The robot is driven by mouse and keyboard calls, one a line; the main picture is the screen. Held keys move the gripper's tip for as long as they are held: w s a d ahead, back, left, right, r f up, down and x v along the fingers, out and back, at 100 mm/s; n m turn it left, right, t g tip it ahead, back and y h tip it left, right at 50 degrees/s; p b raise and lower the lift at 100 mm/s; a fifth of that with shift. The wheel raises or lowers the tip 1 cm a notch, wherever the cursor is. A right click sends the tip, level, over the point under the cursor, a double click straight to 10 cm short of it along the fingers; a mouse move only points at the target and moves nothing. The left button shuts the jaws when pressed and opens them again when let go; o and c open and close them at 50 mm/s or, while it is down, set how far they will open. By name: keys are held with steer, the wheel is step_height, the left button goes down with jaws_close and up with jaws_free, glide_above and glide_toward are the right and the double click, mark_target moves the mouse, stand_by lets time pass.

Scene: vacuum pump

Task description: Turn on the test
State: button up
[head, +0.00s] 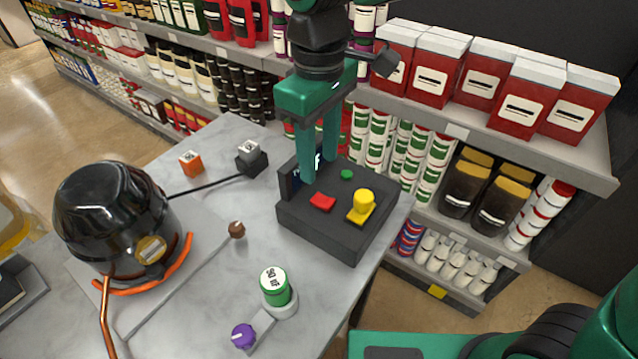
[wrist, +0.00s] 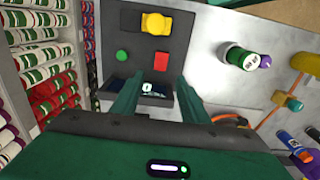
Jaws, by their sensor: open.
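The black control box (head: 320,233) lies on the grey table. On its top are a green button (head: 347,174), a red square button (head: 322,202) and a yellow knob (head: 363,203) on a yellow base. A small display (wrist: 152,89) stands at the box's back edge and is partly hidden by my fingers in the head view. My gripper (head: 318,172) is open and empty, pointing down over the back part of the box, near the display. In the wrist view the green button (wrist: 122,55) and red button (wrist: 161,62) lie beyond the fingertips. I cannot tell whether the fingers touch anything.
A black pot-shaped vessel (head: 112,215) with an orange hose stands at the left. An orange cube (head: 191,163), a black-and-grey block (head: 251,158), a green-and-white cylinder (head: 275,287) and a purple knob (head: 243,335) are on the table. Stocked shelves (head: 480,135) stand close behind the box.

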mark_target(320, 198)
step_height(320, 198, down, 8)
stand_by(0.4)
